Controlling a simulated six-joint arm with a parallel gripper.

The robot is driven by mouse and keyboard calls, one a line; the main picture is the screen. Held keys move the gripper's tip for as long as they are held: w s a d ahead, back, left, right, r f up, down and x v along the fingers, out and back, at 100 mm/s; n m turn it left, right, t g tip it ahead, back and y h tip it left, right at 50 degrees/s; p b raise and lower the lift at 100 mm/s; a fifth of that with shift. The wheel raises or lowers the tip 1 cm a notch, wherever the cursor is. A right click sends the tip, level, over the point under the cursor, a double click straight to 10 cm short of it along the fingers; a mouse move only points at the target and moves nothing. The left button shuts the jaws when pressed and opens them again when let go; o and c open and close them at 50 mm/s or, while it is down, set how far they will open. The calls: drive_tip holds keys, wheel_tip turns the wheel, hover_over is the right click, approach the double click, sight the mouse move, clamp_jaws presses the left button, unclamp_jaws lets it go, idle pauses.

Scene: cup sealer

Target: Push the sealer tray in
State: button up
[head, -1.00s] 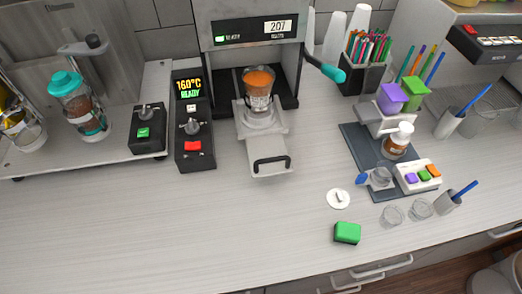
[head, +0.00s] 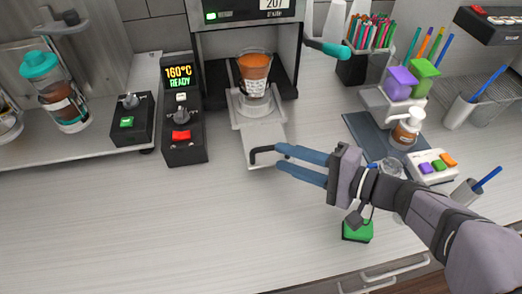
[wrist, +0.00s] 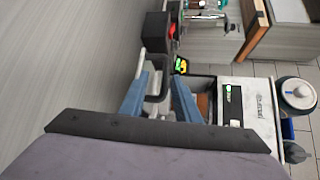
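The sealer tray (head: 262,134) is a light grey slide pulled out from the front of the cup sealer (head: 240,40). A clear cup with orange contents (head: 254,84) stands upright in its holder at the tray's inner end. The dark tray handle (head: 254,153) is at the tray's front end. My gripper (head: 277,158) is open, its blue fingers pointing left at the handle's right end. In the wrist view, my gripper (wrist: 160,78) has its fingers apart, with the handle near the tips. I cannot tell whether they touch it.
A control box reading 160°C READY (head: 182,125) stands left of the tray. A green block (head: 357,231) lies below my wrist. A dark mat (head: 364,132) with dispensers and a bottle is to the right. The front left counter is clear.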

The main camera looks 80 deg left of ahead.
sight(257, 142)
drive_tip(key=shift+g+y, duration=0.3)
drive_tip(key=shift+y, duration=0.2)
drive_tip(key=shift+a+p+x, duration=0.2)
drive_tip(key=shift+p+x, duration=1.1)
drive_tip(key=shift+x, duration=3.1)
drive_tip(key=shift+w+r, duration=0.15)
drive_tip(key=shift+w, duration=0.05)
clamp_jaws()
